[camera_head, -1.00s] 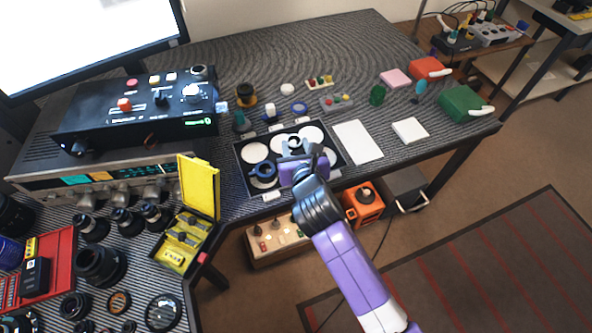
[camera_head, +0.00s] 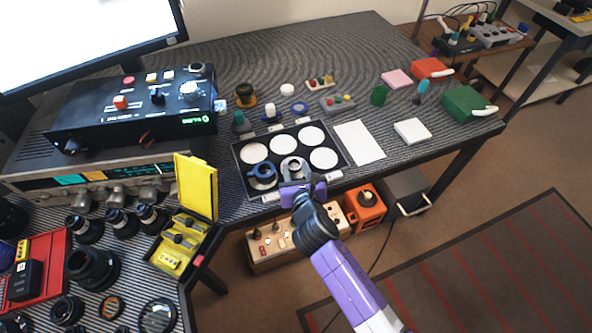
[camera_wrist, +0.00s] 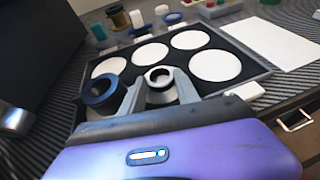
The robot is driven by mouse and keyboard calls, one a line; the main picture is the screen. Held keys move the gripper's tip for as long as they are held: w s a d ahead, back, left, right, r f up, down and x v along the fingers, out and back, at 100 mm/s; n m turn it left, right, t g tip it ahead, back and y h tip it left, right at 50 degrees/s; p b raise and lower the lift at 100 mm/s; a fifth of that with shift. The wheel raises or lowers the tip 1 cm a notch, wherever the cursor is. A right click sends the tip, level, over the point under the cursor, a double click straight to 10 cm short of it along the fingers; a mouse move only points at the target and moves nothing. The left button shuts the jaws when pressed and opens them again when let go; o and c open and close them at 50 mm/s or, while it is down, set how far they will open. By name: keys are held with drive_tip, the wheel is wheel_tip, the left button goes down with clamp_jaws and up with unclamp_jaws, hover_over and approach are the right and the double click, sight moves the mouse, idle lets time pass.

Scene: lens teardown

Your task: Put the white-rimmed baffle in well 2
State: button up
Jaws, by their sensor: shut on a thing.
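The white-rimmed baffle (camera_wrist: 159,76), a grey ring with a pale rim and dark centre, is between the fingers of my gripper (camera_wrist: 158,88). My gripper (camera_head: 294,172) is shut on it. In the head view the baffle (camera_head: 293,163) is at the front middle well of the black tray (camera_head: 240,170). I cannot tell whether it touches the well floor. A dark blue ring (camera_head: 262,171) sits in the front left well and also shows in the wrist view (camera_wrist: 98,90). The other wells show bare white discs. Well numbers are not readable.
A white sheet (camera_head: 358,142) lies right of the tray. An open yellow case (camera_head: 197,190) stands to the left. The table's front edge is close to the tray.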

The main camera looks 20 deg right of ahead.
drive_tip(key=o, duration=1)
drive_tip(key=shift+f, duration=0.1)
drive_tip(key=shift+s+r, duration=0.1)
drive_tip(key=shift+r, duration=0.1)
drive_tip(key=p+v, duration=0.1)
drive_tip(key=v, duration=1)
drive_tip(key=shift+s+a+r, duration=0.15)
drive_tip(key=shift+s, duration=0.2)
